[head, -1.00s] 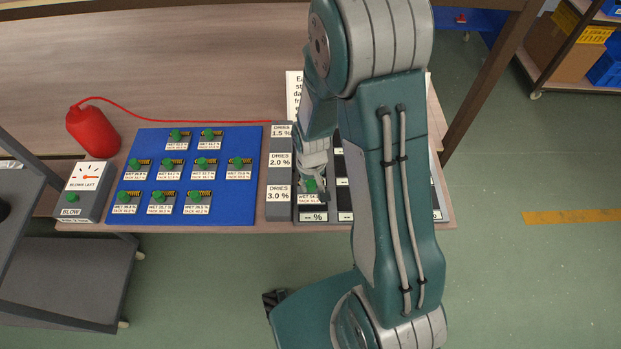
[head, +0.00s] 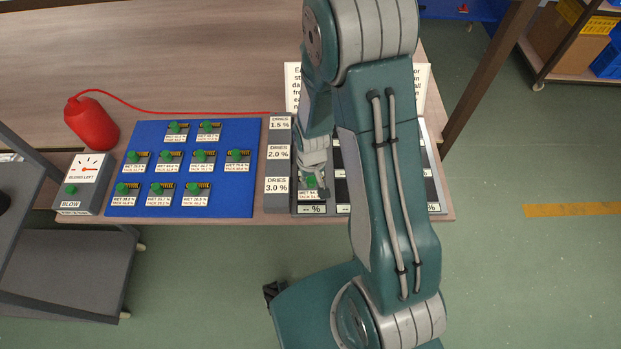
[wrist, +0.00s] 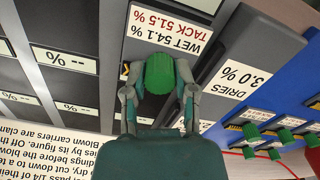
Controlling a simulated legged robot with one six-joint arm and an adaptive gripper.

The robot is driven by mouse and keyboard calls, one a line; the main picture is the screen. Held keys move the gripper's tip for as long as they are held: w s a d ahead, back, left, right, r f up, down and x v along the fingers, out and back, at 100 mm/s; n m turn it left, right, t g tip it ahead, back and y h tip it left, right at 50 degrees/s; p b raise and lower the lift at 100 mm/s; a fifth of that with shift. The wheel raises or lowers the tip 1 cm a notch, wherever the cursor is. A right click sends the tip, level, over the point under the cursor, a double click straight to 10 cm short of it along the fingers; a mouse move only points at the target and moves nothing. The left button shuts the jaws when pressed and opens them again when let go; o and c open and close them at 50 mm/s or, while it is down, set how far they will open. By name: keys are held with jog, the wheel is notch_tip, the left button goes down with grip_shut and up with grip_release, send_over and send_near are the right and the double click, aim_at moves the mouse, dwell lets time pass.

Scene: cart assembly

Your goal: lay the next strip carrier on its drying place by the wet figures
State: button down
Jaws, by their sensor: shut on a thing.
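My gripper (wrist: 158,95) is shut on the green knob (wrist: 159,75) of a strip carrier. The carrier's label (wrist: 168,30) reads WET 54.1 %, TACK 51.5 % in the wrist view. In the head view the held carrier (head: 311,195) is at the near left of the drying rack, in the column beside the DRIES 3.0 % label (head: 278,186). I cannot tell whether it rests on the rack or hangs just above. Several other carriers with green knobs, such as one at the right (head: 239,156), stand on the blue mat (head: 235,206). My arm hides much of the rack.
A grey BLOW box (head: 83,186) with a dial marked BLOWS LEFT stands at the left table edge. A red bulb (head: 92,123) with a red hose lies behind it. A printed notice (head: 292,85) stands behind the rack. The table's back left is clear.

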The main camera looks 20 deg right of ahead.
jog(key=shift+f, duration=0.65)
jog(key=shift+c, duration=1.6)
grip_release()
notch_tip(320, 180, up, 12)
jog(key=shift+w, duration=0.1)
jog(key=s+r+t, duration=0.2)
jog(key=s+r, duration=0.5)
jog(key=r, duration=0.4)
jog(key=s+r+t, duration=0.3)
jog(key=s+r, duration=0.4)
jog(key=r, duration=0.5)
jog(key=shift+m+t, duration=0.3)
